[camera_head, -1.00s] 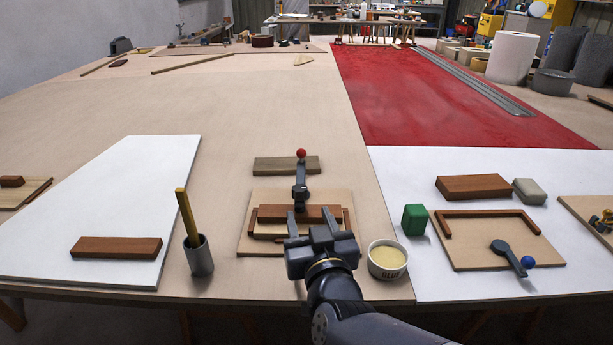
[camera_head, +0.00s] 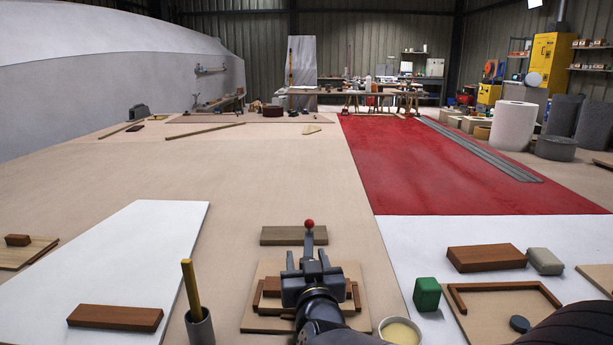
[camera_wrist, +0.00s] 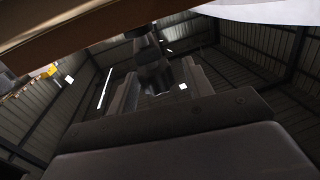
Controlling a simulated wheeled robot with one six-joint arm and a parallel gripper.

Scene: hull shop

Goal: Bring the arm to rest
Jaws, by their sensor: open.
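My gripper (camera_head: 307,262) is open in the head view, low in the middle, with its two fingers apart and pointing away from me. It is in front of and above a pale board (camera_head: 264,277) with reddish-brown wooden pieces (camera_head: 257,293) on it. A clamp lever with a red ball (camera_head: 309,224) rises just beyond the fingers. My gripper hides most of the clamp and the middle of the wood. The wrist view shows the fingers (camera_wrist: 160,90) apart, with a dark upright part between them, and the roof behind. No held thing shows between the fingers.
A grey cup (camera_head: 200,328) with a yellow stick stands left, and a tub of pale paste (camera_head: 400,332) right. A green block (camera_head: 427,294) and a brown block (camera_head: 486,258) lie on the right white sheet. The bench beyond is largely clear.

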